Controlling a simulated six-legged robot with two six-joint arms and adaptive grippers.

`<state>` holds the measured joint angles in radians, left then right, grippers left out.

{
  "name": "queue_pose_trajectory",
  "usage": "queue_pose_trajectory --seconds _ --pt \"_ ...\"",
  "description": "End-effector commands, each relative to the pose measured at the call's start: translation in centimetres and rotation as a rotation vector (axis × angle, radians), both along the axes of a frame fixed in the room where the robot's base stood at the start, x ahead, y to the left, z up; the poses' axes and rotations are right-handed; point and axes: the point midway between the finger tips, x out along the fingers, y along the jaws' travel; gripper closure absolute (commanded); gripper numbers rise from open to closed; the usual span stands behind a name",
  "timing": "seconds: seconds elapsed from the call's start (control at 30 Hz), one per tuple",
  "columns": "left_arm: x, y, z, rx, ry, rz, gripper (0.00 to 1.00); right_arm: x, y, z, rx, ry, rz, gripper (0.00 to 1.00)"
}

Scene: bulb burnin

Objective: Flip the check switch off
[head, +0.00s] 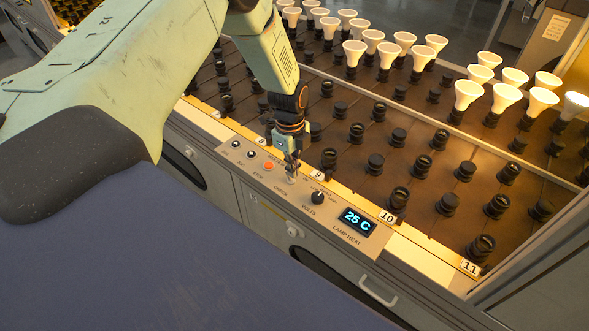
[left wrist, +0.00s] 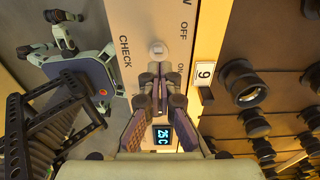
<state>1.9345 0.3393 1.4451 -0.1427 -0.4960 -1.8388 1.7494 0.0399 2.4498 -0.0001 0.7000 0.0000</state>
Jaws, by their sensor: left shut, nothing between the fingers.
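The check switch (left wrist: 158,50) shows in the left wrist view as a pale round knob beside the printed words CHECK, OFF and ON. I cannot tell which way its lever points. My left gripper (left wrist: 160,76) is shut and empty, with its fingertips just on the ON side of the knob; whether they touch it is unclear. In the head view the left gripper (head: 291,168) points down at the control panel (head: 262,183), over the CHECK label, and mostly covers the switch. My right gripper is in neither view.
A dark VOLTS knob (head: 318,198) and a lamp heat display (head: 357,221) reading 25 C sit right of the switch. An orange-red button (head: 268,166) is to its left. Behind lies a brown rack (head: 352,166) with rows of black sockets and several glowing bulbs (head: 467,94).

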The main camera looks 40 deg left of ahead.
Motion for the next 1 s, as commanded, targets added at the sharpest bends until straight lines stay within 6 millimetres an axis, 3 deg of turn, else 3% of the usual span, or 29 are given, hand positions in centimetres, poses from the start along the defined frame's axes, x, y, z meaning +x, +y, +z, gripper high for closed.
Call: queue_pose_trajectory --seconds 0.53,1.0 --pt "0.0 0.0 1.7 0.002 -0.001 -0.001 1.0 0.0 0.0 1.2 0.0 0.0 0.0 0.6" --pt "0.0 -0.1 1.9 0.002 0.0 -0.001 1.0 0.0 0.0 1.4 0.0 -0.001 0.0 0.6"
